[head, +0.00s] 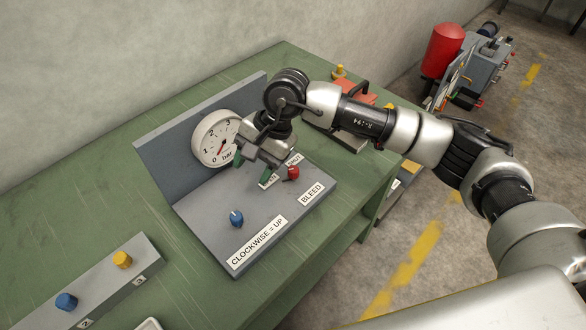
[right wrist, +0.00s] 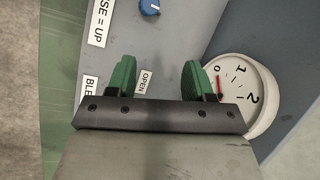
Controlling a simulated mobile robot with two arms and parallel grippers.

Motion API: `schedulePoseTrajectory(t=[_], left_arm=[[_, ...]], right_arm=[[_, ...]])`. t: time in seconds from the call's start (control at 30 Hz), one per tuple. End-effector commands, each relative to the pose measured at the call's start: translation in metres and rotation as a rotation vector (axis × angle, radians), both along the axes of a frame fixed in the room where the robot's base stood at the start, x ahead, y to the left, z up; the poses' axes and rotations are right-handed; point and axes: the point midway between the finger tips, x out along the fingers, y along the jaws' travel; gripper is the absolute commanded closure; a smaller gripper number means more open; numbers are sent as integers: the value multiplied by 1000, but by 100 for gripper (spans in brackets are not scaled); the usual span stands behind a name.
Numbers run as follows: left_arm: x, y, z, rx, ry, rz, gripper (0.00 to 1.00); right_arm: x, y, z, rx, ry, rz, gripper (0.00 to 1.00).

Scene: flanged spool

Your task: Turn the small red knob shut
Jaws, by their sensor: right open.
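The small red knob (head: 293,173) stands on the grey panel (head: 204,205) by the BLEED label (head: 312,194), in the head view. A partly hidden white label sits just behind it. My right gripper (head: 252,167) is open and empty, with green fingertips pointing down over the panel, to the left of the red knob and apart from it. In the right wrist view the open fingers (right wrist: 158,78) stand either side of the OPEN label (right wrist: 144,82); the red knob does not show there. My left gripper is not in view.
A dial gauge (head: 210,150) is on the panel's upright back, close to my right gripper. A blue knob (head: 236,218) stands near the CLOCKWISE = UP label (head: 258,243). A grey strip with a yellow knob (head: 122,260) and another blue knob (head: 66,301) lies at lower left.

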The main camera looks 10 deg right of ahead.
Motion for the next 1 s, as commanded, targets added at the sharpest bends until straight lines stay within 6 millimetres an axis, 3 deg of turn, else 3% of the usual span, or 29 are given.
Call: schedulePoseTrajectory(t=[0.1,0.2,0.3,0.47,0.8,1.0], left_arm=[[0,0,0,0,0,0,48],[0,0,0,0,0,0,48],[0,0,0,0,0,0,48],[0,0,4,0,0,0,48],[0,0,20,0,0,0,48],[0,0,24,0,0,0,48]], right_arm=[[26,-45,5,-239,-93,54,48],[38,-71,11,-371,-126,80,48],[43,-84,14,-437,-138,91,48],[44,-87,4,-454,-137,94,48],[43,-86,-58,-449,-135,92,48],[43,-86,-84,-448,-136,93,48]])
